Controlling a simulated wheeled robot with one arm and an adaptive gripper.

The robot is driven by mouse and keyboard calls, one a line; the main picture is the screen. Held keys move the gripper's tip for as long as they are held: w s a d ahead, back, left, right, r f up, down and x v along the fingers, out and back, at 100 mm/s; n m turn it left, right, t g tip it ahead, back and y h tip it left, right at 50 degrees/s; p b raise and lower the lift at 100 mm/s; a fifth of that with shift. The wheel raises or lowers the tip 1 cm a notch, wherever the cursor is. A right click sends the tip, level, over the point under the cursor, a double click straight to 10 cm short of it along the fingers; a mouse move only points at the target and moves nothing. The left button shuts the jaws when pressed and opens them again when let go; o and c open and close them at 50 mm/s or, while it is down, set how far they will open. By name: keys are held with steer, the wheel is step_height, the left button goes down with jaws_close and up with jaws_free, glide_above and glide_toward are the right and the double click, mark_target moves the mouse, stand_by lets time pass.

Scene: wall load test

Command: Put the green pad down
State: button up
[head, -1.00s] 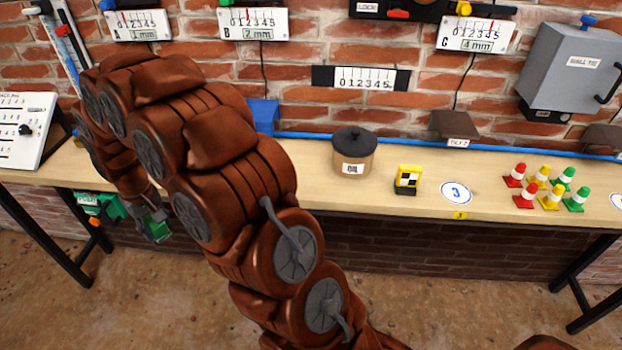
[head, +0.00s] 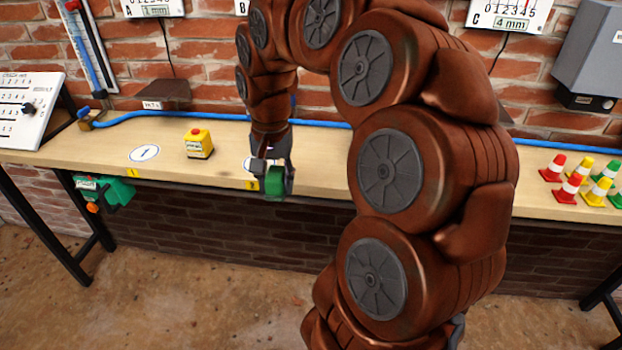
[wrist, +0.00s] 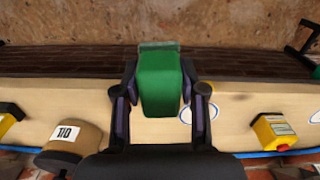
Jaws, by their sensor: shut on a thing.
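The green pad (head: 274,184) is held in my gripper (head: 272,170), at the front edge of the wooden bench (head: 225,165). In the wrist view the green pad (wrist: 160,82) sits between the two fingers of my gripper (wrist: 160,95), which press on its sides. The pad appears over or just above the bench's front edge; I cannot tell whether it touches the bench. A white disc with a blue ring (wrist: 187,113) lies on the bench beside the pad, partly hidden by a finger. Its number cannot be read.
A yellow block with a red button (head: 199,143) and the disc marked 1 (head: 144,153) are to the left. The oil pot (wrist: 75,138) shows in the wrist view. Several small cones (head: 568,185) stand at right. A green holder (head: 105,190) hangs under the bench edge.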

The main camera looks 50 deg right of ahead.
steer(key=shift+s+d+m, duration=0.4)
steer(key=shift+s, duration=0.35)
steer(key=shift+d+r, duration=0.1)
steer(key=shift+d, duration=0.2)
steer(key=p, duration=0.2)
glide_above(310, 168)
steer(key=shift+s+a+f, duration=0.1)
steer(key=shift+f, duration=2.4)
steer(key=shift+f, duration=0.25)
steer(key=o, duration=1)
steer(key=shift+r, duration=0.1)
